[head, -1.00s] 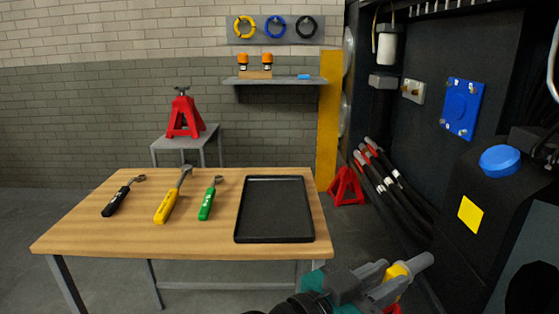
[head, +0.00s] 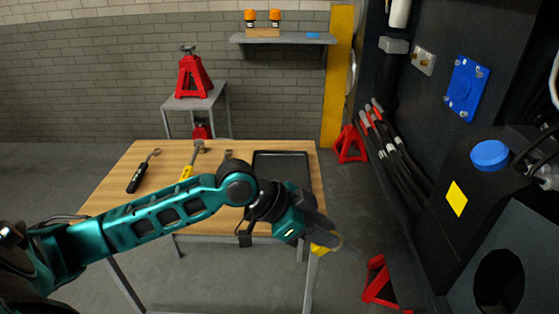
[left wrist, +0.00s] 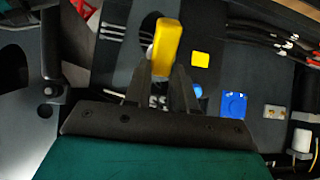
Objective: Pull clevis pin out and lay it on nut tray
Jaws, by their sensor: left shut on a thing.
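My left gripper (head: 318,233) is shut on the clevis pin (head: 321,249), whose yellow part shows below the fingers in the head view. In the left wrist view the pin's yellow end (left wrist: 165,47) stands up between the fingers. The pin is held clear of the machine, in the air near the table's right front corner. The nut tray (head: 281,164) is a flat black tray on the right of the wooden table. It looks empty where it shows; my left forearm and gripper hide its front part. My right gripper is not in view.
The wooden table (head: 122,200) bears a black-handled tool (head: 138,178) and a yellow-handled tool (head: 187,172) left of the tray. The dark machine (head: 440,120) stands at right. Red stands (head: 350,144) are on the floor between machine and table.

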